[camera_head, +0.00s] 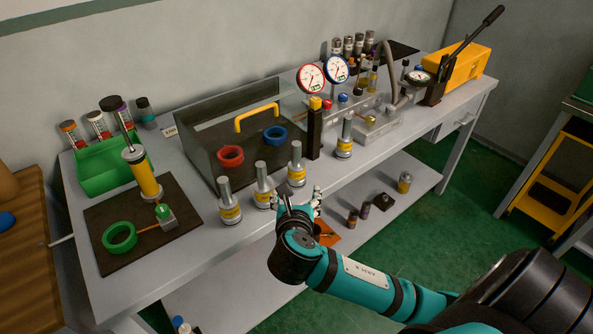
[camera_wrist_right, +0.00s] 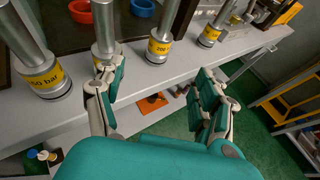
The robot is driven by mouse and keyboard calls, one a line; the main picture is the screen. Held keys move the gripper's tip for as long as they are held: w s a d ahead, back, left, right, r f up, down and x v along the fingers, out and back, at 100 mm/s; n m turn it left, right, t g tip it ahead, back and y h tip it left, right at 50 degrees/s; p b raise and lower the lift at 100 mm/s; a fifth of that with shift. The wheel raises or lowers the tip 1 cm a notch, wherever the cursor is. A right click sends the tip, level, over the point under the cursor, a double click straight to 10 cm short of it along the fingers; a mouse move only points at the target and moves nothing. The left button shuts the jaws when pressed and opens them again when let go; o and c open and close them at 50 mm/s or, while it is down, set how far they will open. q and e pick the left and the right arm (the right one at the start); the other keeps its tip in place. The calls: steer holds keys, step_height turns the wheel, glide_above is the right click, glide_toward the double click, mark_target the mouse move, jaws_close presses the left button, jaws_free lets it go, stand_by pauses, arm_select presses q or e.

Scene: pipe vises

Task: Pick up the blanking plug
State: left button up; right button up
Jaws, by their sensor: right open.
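Several steel cylinders with yellow bands stand upright along the bench's front edge. They are a left one (camera_head: 229,203), a second (camera_head: 264,187), a third (camera_head: 297,167) and one farther right (camera_head: 344,137). I cannot tell for sure which thing is the blanking plug. My right gripper (camera_head: 300,204) is open and empty at the front edge, near the second and third cylinders. In the right wrist view, one finger overlaps the second cylinder (camera_wrist_right: 104,30); contact is unclear. The third cylinder (camera_wrist_right: 160,45), marked "200 bar", stands beyond the gap between the fingers. My left gripper is out of view.
A clear-walled tray (camera_head: 200,135) with red (camera_head: 230,156) and blue (camera_head: 275,135) rings stands behind the cylinders. A dark mat (camera_head: 110,215) with a green ring (camera_head: 119,238) lies left. A lower shelf (camera_head: 390,165) holds small items. A yellow pump (camera_head: 465,65) stands far right.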

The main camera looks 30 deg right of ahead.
mark_target(296, 171)
steer(key=x, duration=1.7)
steer(key=shift+w+d+r+p, duration=0.25)
steer(key=shift+d+p, duration=0.05)
steer(key=shift+p, duration=0.05)
jaws_close()
